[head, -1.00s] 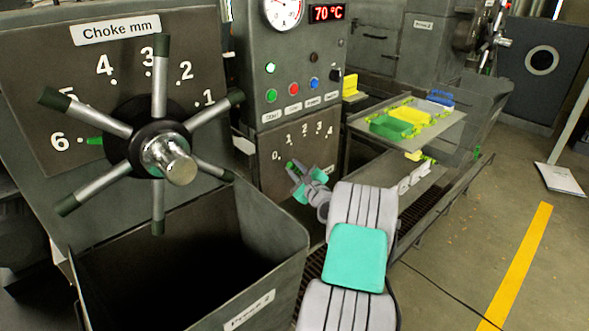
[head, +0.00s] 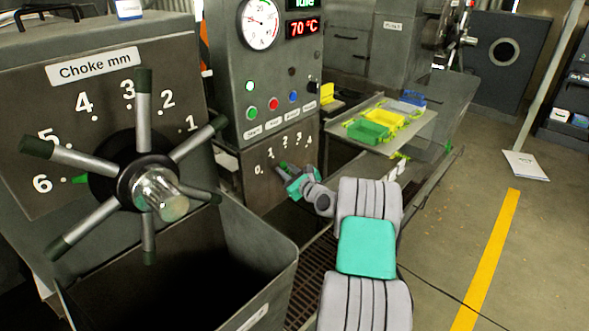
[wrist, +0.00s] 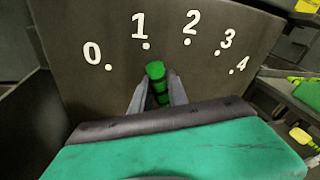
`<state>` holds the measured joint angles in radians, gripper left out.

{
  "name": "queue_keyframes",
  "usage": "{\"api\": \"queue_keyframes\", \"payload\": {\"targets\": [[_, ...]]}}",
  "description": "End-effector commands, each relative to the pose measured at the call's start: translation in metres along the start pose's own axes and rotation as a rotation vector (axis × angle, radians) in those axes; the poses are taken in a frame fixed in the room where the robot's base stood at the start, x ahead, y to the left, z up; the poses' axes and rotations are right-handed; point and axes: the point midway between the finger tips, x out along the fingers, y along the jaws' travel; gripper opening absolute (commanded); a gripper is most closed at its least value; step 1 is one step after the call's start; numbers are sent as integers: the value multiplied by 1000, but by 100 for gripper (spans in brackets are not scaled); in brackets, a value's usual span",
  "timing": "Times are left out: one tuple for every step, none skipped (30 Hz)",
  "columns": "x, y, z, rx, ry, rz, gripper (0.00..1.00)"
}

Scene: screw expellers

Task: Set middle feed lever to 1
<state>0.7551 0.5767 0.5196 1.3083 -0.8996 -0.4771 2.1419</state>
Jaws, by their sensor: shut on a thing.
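The feed lever is a dark bar with a bright green end (wrist: 155,70), seen between my fingers in the wrist view. Its green end shows just below and right of the dot under 1, left of the dot under 2. Its pivot is hidden behind my gripper. My gripper (wrist: 157,97) is shut on the lever, with one grey finger on each side. In the head view my gripper (head: 290,176) is at the low dark panel (head: 262,197) marked 0 to 4, and the lever's green tip (head: 283,165) shows beside it.
A choke wheel (head: 143,180) with several dark-tipped spokes stands at the left, above an open dark bin (head: 275,255). The control box (head: 228,75) with lit buttons rises above the lever panel. A tray (head: 423,128) with green and yellow containers is to the right. The right floor is mostly clear.

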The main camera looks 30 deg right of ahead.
Motion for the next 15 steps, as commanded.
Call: {"api": "queue_keyframes", "payload": {"targets": [[0, 0, 0, 0, 0, 0, 0], [0, 0, 0, 0, 0, 0, 0], [0, 0, -1, 0, 0, 0, 0], [0, 0, -1, 0, 0, 0, 22], [0, 0, -1, 0, 0, 0, 25], [0, 0, -1, 0, 0, 0, 28], [-1, 0, -1, 0, 0, 0, 30], [-1, 0, -1, 0, 0, 0, 33], [-1, -1, -1, 0, 0, -1, 36], [-1, -1, -1, 0, 0, -1, 39], [-1, -1, -1, 0, 0, -1, 41], [-1, -1, -1, 0, 0, -1, 41], [-1, -1, -1, 0, 0, -2, 41], [-1, -2, -1, 0, 0, -2, 41], [-1, -2, -1, 0, 0, -2, 41]]}}
